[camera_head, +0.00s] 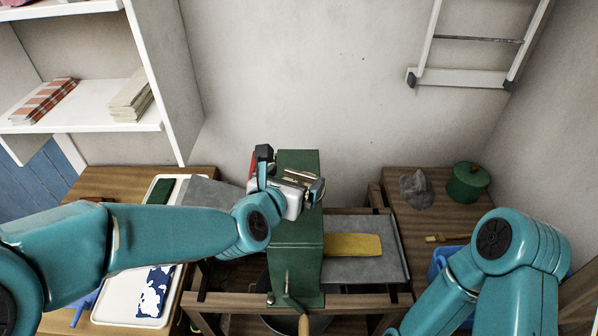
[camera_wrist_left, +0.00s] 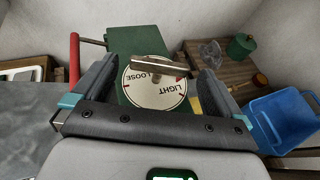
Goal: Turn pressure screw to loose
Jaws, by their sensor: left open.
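The pressure screw's bar handle (camera_wrist_left: 158,65) lies over a round white dial (camera_wrist_left: 150,92) on top of the green press (camera_head: 298,240). In the left wrist view the dial reads LOOSE and LIGHT, with red marks; other lettering is hidden or unreadable. The bar also shows in the head view (camera_head: 301,178), partly hidden by my gripper. My left gripper (camera_head: 290,172) is open above the press top, its fingers on either side of the bar, which looks free between them. I cannot tell whether a finger touches it. My right arm shows at the lower right, but its gripper is out of view.
A yellow piece (camera_head: 353,245) lies on the grey press bed (camera_head: 362,267). A green pot (camera_head: 467,182) and a glassy grey object (camera_head: 416,188) stand on the right table. A blue bin (camera_wrist_left: 287,120) is at right. A white tray (camera_head: 113,300) lies left. Shelves stand at upper left.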

